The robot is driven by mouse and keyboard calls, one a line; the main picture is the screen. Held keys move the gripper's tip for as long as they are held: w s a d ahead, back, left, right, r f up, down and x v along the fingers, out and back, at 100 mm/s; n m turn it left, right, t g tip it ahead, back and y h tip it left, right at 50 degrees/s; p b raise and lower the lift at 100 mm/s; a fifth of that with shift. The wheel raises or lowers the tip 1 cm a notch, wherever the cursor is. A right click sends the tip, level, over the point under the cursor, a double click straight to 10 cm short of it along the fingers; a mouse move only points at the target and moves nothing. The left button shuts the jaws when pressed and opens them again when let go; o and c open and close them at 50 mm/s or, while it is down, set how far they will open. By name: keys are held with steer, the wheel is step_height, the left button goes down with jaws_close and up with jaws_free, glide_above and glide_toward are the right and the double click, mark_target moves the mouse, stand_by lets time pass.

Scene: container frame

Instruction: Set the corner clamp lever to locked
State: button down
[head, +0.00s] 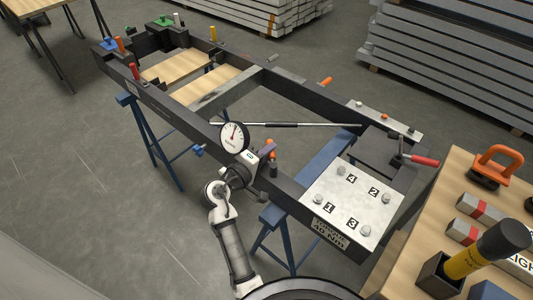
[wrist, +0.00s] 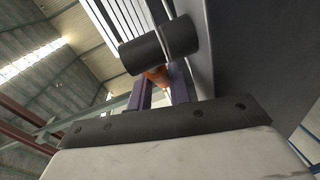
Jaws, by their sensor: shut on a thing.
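My gripper (head: 266,151) is at the near long rail of the dark frame (head: 289,188), beside the round dial gauge. In the wrist view its two purple fingers (wrist: 161,88) are shut on an orange piece (wrist: 156,74), which seems to be the clamp lever's handle. A dark cylinder (wrist: 155,47) lies across just beyond the fingertips and hides part of the orange piece. In the head view an orange tip (head: 271,156) and a dark post (head: 272,170) show right beside the fingers. The lever's exact angle cannot be told.
A dial gauge (head: 233,136) stands close left of my gripper. A numbered bolt plate (head: 352,204) and a red-handled lever (head: 424,161) are to the right. A wooden table (head: 412,252) with tools stands at the right. Blue trestles (head: 150,143) carry the frame.

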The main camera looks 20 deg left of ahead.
steer(key=c, duration=1.6)
jaws_free()
steer(key=shift+o, duration=0.2)
steer(key=b+v, duration=0.3)
steer(key=v, duration=1.1)
steer(key=shift+w, duration=0.1)
steer(key=shift+c, duration=0.2)
